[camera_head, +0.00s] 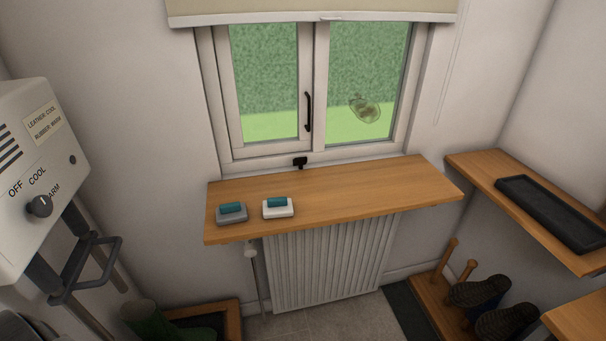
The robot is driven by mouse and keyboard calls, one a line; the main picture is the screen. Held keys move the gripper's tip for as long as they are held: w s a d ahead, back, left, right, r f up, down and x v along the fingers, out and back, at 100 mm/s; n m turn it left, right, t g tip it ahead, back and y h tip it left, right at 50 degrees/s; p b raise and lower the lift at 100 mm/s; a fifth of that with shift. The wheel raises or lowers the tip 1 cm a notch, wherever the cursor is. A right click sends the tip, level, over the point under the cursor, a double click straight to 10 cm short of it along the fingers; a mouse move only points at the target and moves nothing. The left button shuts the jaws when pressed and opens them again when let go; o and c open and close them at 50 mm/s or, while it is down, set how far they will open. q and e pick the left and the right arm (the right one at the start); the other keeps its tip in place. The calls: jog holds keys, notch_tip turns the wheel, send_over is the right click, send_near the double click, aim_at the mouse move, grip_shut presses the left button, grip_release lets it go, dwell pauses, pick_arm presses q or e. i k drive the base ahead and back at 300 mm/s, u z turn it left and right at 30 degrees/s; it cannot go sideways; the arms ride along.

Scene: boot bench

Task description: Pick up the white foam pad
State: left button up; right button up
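The white foam pad (278,211) lies on the wooden shelf (350,192) below the window, near its front edge and left of its middle. A teal piece (277,202) sits on top of it. Just to its left, a small gap away, lies a similar grey pad (231,217) with a teal top. Neither of my grippers shows in the head view, so I cannot see whether they are open or shut.
A ribbed radiator (325,262) stands under the shelf. A white boot dryer unit (30,165) with a dial and dark rails is at the left. A black tray (550,212) lies on the right shelf. Boots (505,318) are at the lower right. The shelf's right half is clear.

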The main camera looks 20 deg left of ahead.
aim_at(279, 206)
jog(key=z, duration=2.1)
jog(key=i, duration=0.9)
jog(key=u, duration=2.65)
